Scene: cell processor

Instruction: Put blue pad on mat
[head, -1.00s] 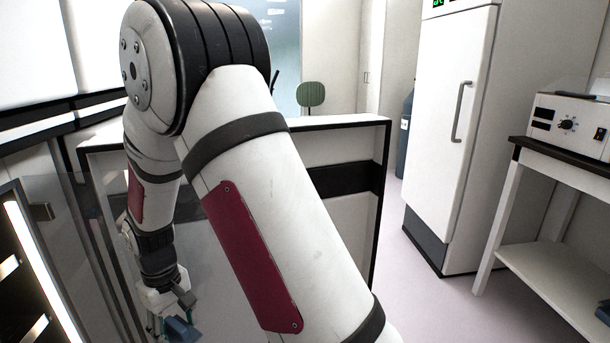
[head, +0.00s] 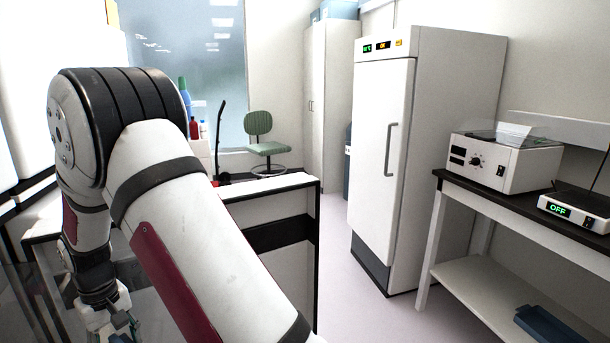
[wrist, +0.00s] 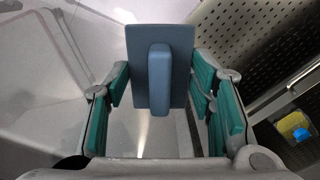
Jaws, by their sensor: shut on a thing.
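The blue pad (wrist: 180,62) is a flat blue-grey rectangle with a raised rounded bar down its middle. It sits between the fingertips of my gripper (wrist: 159,82) in the wrist view. The green-lined fingers are shut on its two sides. In the head view my gripper (head: 120,327) is at the lower left, partly cut off by the bottom edge, and the pad is hard to make out there. I cannot pick out the mat in any view.
A white fridge (head: 380,150) stands beyond open floor (head: 340,270). A bench at the right bears a white instrument (head: 500,162) and a device reading OFF (head: 575,208); a blue tray (head: 548,326) is on its lower shelf. Perforated dark panels (wrist: 245,40) lie right of the pad.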

